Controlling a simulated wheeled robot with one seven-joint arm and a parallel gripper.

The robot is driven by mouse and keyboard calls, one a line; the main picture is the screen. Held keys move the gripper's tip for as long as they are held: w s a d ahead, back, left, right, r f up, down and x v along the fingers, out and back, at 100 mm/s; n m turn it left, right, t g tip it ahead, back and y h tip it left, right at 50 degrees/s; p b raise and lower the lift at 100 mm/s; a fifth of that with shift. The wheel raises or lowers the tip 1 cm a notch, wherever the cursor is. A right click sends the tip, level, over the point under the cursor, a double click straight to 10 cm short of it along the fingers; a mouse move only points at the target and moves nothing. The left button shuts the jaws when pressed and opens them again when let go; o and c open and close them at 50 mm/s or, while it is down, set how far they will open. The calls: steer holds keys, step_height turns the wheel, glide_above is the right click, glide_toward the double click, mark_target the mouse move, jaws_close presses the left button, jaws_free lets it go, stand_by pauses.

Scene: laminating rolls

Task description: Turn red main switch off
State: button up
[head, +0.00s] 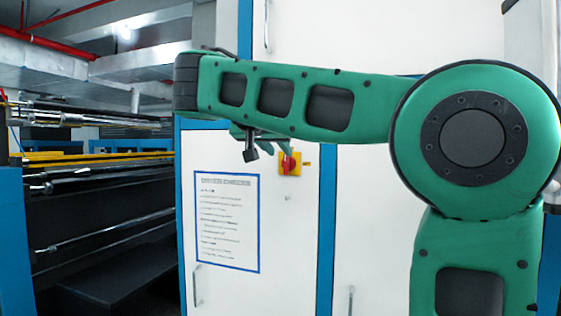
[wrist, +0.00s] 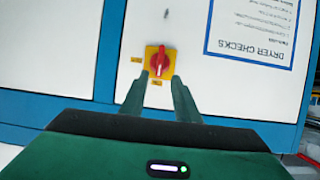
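The red main switch (wrist: 159,62) is a red rotary knob on a square yellow plate (wrist: 151,52), on a white cabinet door. Its handle looks near vertical in the wrist view. In the head view the switch (head: 287,166) shows just below my forearm, partly hidden by it and a finger. My gripper (wrist: 160,82) is open and empty, its two green fingers apart and pointing at the switch. The fingertips appear on either side of the knob's lower end in the wrist view; I cannot tell whether they touch it. In the head view the gripper (head: 288,149) is mostly behind my arm.
A blue-framed "Dryer checks" sheet (head: 227,222) is on the same door, left of the switch. Door handles (head: 197,286) stick out lower down. Blue trim (head: 326,230) edges the white doors. A machine with metal rollers (head: 90,180) stands at the left.

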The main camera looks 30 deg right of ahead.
mark_target(285, 157)
steer(key=shift+x, duration=3.1)
steer(key=shift+c, duration=0.6)
steer(key=shift+s, duration=0.1)
jaws_close()
